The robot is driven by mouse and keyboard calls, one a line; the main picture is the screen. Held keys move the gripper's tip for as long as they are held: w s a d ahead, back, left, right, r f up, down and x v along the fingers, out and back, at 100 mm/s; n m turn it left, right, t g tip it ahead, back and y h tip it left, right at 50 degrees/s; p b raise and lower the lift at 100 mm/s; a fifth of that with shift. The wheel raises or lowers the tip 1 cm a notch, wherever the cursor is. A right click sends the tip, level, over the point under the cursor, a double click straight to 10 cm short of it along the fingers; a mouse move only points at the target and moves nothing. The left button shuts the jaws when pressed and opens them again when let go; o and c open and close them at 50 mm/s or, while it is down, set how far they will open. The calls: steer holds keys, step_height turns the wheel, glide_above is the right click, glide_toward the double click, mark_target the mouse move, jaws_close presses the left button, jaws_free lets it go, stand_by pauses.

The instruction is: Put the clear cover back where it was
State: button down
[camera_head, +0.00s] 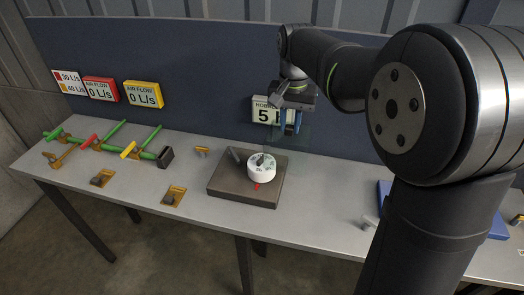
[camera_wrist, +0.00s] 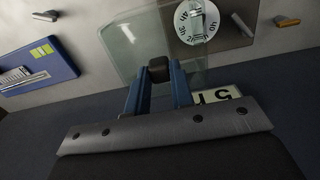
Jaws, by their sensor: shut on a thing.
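The clear cover (camera_head: 291,139) is a thin see-through pane, hard to make out in the head view. In the wrist view the clear cover (camera_wrist: 127,42) spreads beyond the fingertips, tilted. My gripper (camera_head: 291,127) has blue fingers; in the wrist view my gripper (camera_wrist: 159,70) is shut on a dark knob at the cover's edge. It holds the cover in the air, above and behind the white dial (camera_head: 262,170). The dial sits uncovered on a brown base plate (camera_head: 226,190); it also shows in the wrist view (camera_wrist: 190,33). The cover's lower edge is unclear.
A number sign (camera_head: 263,111) hangs on the blue back panel, close behind my gripper. A dark upright piece (camera_head: 235,155) stands on the base plate. Green pipes with valve handles (camera_head: 110,140) lie at left. A blue tray (camera_wrist: 40,68) and grey knob (camera_head: 369,222) are at right.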

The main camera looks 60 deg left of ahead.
steer(key=shift+s+a+f, duration=0.85)
steer(key=shift+a+f, duration=0.1)
steer(key=shift+f, duration=0.5)
steer(key=shift+s+a+f, duration=0.85)
steer(key=shift+a+f, duration=0.05)
steer(key=shift+f, duration=0.5)
steer(key=shift+s+a+f, duration=0.85)
steer(key=shift+a+f, duration=0.1)
steer(key=shift+f, duration=0.65)
steer(key=c, duration=1.3)
jaws_free()
steer(key=shift+f, duration=0.1)
steer(key=shift+o, duration=0.2)
step_height(320, 180, up, 12)
steer(key=shift+r, duration=0.25)
